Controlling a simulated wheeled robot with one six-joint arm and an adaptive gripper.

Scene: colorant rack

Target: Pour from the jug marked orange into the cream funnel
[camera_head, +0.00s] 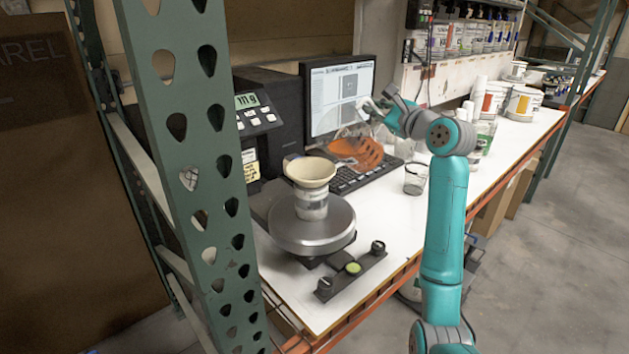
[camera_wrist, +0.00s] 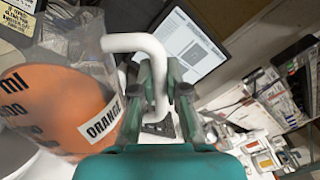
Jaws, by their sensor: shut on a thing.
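The jug marked orange (camera_wrist: 75,105) is clear, holds orange liquid and has a white handle (camera_wrist: 135,42). Its label reads ORANGE in the wrist view. My gripper (camera_wrist: 163,92) is shut on the handle. In the head view my gripper (camera_head: 384,106) holds the jug (camera_head: 358,150) in the air, tilted, in front of the monitor. The cream funnel (camera_head: 310,171) sits upright on a pale container (camera_head: 312,206), which stands on a round metal scale plate (camera_head: 300,236). The jug is to the right of the funnel and apart from it in the picture. No stream of liquid shows.
The monitor (camera_head: 340,92) and keyboard (camera_head: 366,174) stand behind the scale. A green rack post (camera_head: 195,150) rises at the left. Several tubs and bottles stand farther along the bench.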

